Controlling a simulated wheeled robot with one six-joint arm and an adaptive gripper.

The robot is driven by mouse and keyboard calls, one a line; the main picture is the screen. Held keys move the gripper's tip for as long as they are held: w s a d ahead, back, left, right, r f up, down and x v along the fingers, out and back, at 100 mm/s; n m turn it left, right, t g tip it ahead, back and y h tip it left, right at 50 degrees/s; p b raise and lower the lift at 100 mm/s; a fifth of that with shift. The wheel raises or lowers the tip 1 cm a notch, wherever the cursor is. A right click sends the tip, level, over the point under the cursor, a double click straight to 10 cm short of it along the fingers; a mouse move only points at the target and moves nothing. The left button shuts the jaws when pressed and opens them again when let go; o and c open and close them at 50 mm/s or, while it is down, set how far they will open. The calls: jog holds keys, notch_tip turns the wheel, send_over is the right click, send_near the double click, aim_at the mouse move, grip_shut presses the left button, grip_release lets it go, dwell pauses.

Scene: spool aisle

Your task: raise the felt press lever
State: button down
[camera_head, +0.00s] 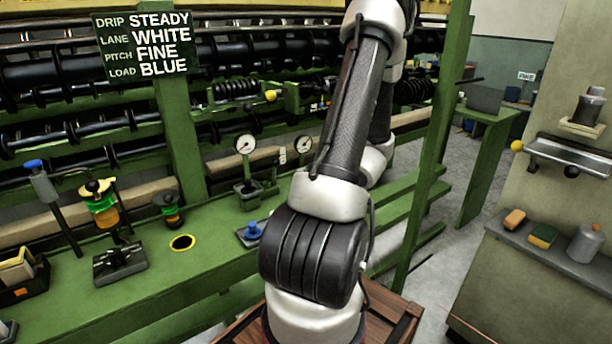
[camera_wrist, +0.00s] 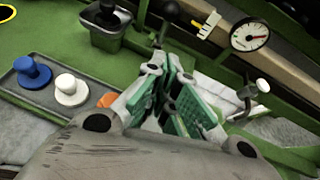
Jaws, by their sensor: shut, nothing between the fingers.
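My gripper (camera_wrist: 176,88) shows in the wrist view, its green-padded fingers shut and empty above the green bench. In the head view my arm hides it. No part is labelled as the felt press lever, so I cannot tell which it is. A short lever with a pale round knob (camera_wrist: 263,86) stands right of my fingers in the wrist view, apart from them.
A tray holds a blue knob (camera_wrist: 33,72), a white knob (camera_wrist: 71,90) and a partly hidden orange one. Gauges (camera_head: 245,145) stand behind. A green post (camera_head: 436,140) rises right of my arm. A wall shelf (camera_head: 560,258) holds small items; floor shows between.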

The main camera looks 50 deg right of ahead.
send_near(275, 172)
notch_tip(275, 172, down, 3)
jog(key=s, duration=0.1)
jog(key=w, duration=0.1)
jog(key=w+r, duration=0.1)
jog(key=w, duration=0.2)
jog(key=shift+d+r, duration=0.15)
jog(key=shift+d, duration=0.1)
jog(key=shift+w+d+r, duration=0.2)
jog(key=shift+w+r, duration=0.35)
jog(key=shift+w, duration=0.05)
